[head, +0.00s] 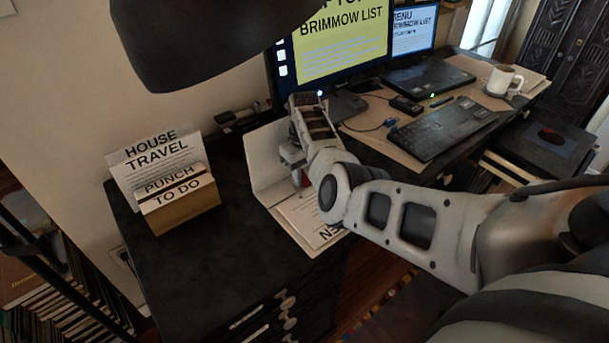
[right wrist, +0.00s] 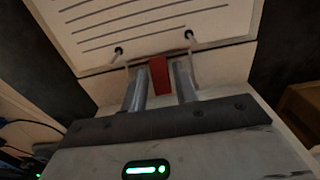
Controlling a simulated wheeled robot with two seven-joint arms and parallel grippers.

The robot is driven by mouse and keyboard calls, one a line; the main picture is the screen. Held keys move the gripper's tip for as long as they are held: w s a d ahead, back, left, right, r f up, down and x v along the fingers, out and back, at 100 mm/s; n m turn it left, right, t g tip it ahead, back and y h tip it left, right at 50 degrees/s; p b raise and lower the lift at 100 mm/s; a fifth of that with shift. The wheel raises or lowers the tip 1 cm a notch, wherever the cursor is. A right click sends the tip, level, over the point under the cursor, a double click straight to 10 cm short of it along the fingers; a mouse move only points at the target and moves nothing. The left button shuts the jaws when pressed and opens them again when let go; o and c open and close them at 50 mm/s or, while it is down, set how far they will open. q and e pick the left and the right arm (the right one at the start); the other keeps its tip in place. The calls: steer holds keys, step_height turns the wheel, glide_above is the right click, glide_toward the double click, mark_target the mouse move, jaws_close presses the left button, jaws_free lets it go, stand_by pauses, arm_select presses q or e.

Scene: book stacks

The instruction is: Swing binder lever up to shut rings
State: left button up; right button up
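The white binder (head: 267,158) lies open on the dark cabinet top, with a printed sheet (head: 305,217) in it. In the right wrist view the sheet (right wrist: 150,22) has two ring holes with small dark ring ends (right wrist: 118,51) at its near edge. The red lever (right wrist: 160,75) stands between the two grey fingers of my right gripper (right wrist: 160,88). Narrow gaps show on both sides of the lever, so the gripper looks open around it. In the head view my right arm covers much of the binder. Whether the rings are shut is too small to tell. My left gripper is out of view.
A card box (head: 180,205) with labelled cards stands left of the binder. Behind are a monitor (head: 340,45), a laptop (head: 430,77), a keyboard (head: 443,128) and a mug (head: 500,80). A dark lampshade-like shape (head: 200,40) hangs at the top left. The cabinet's front left top is clear.

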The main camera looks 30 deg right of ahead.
steer(key=shift+f, duration=0.1)
jaws_close()
